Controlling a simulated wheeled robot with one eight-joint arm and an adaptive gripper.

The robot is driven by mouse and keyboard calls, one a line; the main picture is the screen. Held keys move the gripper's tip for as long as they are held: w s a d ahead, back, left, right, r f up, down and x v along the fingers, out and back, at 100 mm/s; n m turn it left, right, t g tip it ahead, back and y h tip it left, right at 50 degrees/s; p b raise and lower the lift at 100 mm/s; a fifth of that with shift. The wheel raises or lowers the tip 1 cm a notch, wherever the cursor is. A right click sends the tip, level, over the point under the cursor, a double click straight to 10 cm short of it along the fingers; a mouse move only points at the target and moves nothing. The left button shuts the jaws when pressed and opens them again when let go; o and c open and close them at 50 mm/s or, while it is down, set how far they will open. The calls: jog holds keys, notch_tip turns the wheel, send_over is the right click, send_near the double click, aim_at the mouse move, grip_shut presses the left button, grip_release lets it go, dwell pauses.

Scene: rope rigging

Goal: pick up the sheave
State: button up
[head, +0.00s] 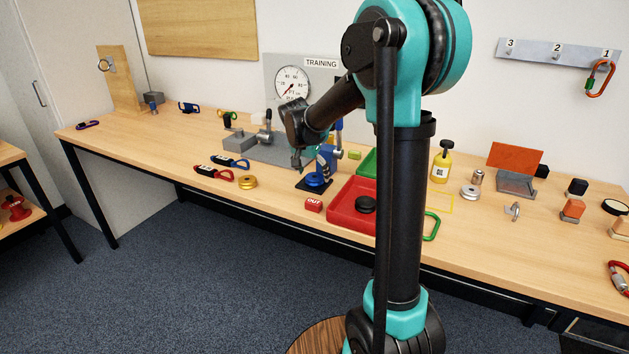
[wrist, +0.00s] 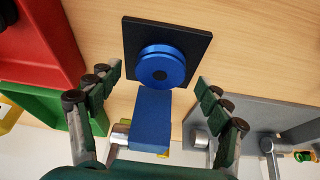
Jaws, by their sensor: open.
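In the head view my gripper (head: 303,158) is small and partly hidden near the blue part.
A red tray (head: 346,220) with a black disc and a green tray (head: 367,162) stand to the right. A grey fixture plate (head: 262,150) is to the left. A gold sheave (head: 247,182), a silver sheave (head: 470,192) and a red OUT block (head: 314,204) are on the bench.

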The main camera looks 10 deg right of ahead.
jog(key=shift+w+d+f, duration=0.15)
jog(key=shift+w+f, duration=0.05)
jog(key=shift+f, duration=0.4)
jog(key=c, duration=1.4)
jog(key=shift+r, duration=0.1)
